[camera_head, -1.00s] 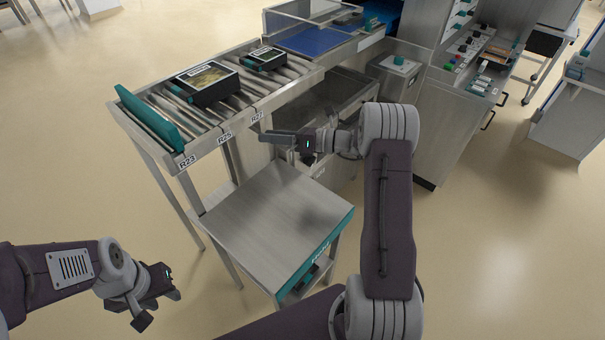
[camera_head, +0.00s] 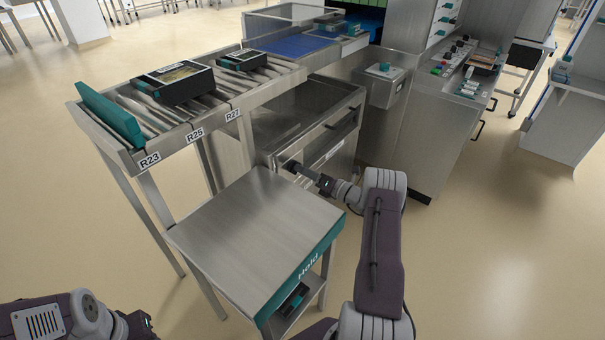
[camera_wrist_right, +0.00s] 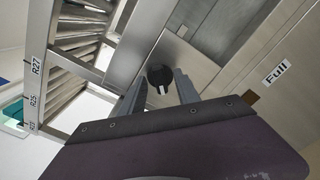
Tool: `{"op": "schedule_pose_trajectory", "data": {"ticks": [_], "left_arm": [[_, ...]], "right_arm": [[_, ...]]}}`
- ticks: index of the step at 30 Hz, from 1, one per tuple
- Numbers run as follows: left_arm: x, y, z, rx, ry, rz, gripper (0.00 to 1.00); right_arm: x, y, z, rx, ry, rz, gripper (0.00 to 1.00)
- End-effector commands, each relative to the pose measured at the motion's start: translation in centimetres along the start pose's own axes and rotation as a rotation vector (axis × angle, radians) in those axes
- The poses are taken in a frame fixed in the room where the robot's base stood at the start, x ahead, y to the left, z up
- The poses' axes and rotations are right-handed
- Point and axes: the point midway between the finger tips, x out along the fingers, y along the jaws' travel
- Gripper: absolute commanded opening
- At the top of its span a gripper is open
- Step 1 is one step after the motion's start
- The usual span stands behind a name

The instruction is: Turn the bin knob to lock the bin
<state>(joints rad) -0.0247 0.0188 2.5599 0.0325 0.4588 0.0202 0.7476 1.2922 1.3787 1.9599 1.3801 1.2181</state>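My right gripper (camera_wrist_right: 158,86) is open, with one finger on each side of the knob. I cannot tell whether the fingers touch it. In the head view my right gripper (camera_head: 299,169) is at the bin's front, and the knob is hard to make out there. My left gripper (camera_head: 145,322) is at the bottom left edge, partly cut off, away from the bin.
The conveyor (camera_head: 150,110) carries two dark trays and a teal end stop. A label reading Full (camera_wrist_right: 275,73) is on the panel at right. Floor is clear at right.

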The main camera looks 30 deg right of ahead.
Motion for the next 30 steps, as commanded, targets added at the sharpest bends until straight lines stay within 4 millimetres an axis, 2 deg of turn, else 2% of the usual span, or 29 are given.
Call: {"op": "schedule_pose_trajectory", "data": {"ticks": [4,11,14,15,16,30], "left_arm": [[0.40,-0.01,0.05,0.000,0.000,0.000,0.36],[0.35,-0.01,0.04,0.000,0.000,0.000,0.36],[0.35,-0.01,0.04,0.000,0.000,0.000,0.36],[0.35,-0.01,0.04,0.000,0.000,0.000,0.36],[0.35,-0.01,0.04,0.000,0.000,0.000,0.36],[0.35,-0.01,0.04,0.000,0.000,0.000,0.36]], "right_arm": [[1.17,0.01,-0.04,0.000,0.000,0.001,0.38],[1.30,0.06,0.03,0.001,0.000,0.000,0.38],[1.28,0.06,0.02,0.001,0.000,0.000,0.13],[1.28,0.05,0.02,0.001,0.000,0.000,0.02],[1.28,0.05,0.02,0.001,0.000,0.000,0.00],[1.26,0.03,-0.01,0.001,0.001,0.000,0.00]]}}
